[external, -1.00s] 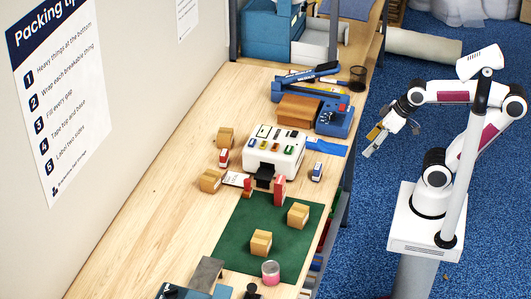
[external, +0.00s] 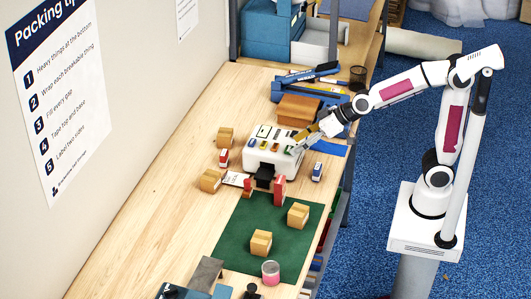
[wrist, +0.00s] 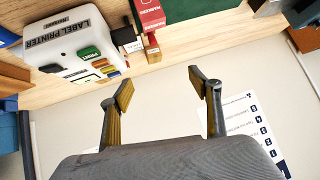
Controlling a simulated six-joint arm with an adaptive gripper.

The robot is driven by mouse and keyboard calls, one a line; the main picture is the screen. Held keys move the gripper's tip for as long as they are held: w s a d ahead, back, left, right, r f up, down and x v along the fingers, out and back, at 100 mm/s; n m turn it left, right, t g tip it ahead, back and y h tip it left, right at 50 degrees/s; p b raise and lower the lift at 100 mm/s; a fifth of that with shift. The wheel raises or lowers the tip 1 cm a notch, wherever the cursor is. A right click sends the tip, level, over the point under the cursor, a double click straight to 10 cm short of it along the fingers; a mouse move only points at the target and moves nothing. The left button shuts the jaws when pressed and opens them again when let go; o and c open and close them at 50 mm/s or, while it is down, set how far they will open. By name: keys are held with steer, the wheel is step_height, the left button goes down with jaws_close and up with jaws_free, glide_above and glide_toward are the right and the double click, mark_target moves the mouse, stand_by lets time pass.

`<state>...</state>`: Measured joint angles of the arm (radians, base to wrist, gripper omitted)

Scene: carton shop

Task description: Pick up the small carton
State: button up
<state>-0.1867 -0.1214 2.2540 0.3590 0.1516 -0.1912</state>
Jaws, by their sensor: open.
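Several small brown cartons show in the external view, and I cannot tell which one is meant. Two stand on the green mat, one near its right side (external: 298,215) and one nearer the front (external: 261,243). Two more stand on the bare wood left of the label printer, one farther back (external: 225,137) and one nearer (external: 210,180). My gripper (external: 303,143) is in the air at the right side of the label printer, away from these cartons. In the wrist view my gripper (wrist: 160,86) has its fingers apart with nothing between them.
The white label printer (external: 275,151) stands mid-bench; it also shows in the wrist view (wrist: 62,42). A red markers box (external: 279,188) stands at the mat's (external: 238,222) back edge. A larger brown box (external: 298,110) and a blue tool lie behind. Bare wood is clear at left.

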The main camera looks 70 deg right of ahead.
steer(key=w+a+f+t+h, duration=0.1)
steer(key=w+f, duration=0.3)
steer(key=w, duration=0.2)
steer(key=w+a+f+m+t+h, duration=0.1)
steer(key=w+a+f, duration=0.1)
steer(key=w+f, duration=0.3)
steer(key=w+a+f+m+t+h, duration=0.1)
steer(key=w+a+f, duration=0.1)
steer(key=w+f, duration=0.2)
steer(key=shift+w+f+t+h, duration=0.1)
steer(key=shift+w+t+h, duration=0.1)
steer(key=shift+w, duration=0.65)
steer(key=shift+w+f+t+h, duration=0.1)
steer(key=shift+w+h, duration=0.1)
steer(key=shift+w, duration=0.65)
steer(key=shift+w+f, duration=0.25)
steer(key=shift+f, duration=0.3)
glide_toward(212, 175)
steer(key=shift+x, duration=1.6)
steer(key=shift+a+f, duration=0.1)
steer(key=shift+a, duration=0.05)
steer(key=shift+x, duration=2.95)
steer(key=c, duration=1.2)
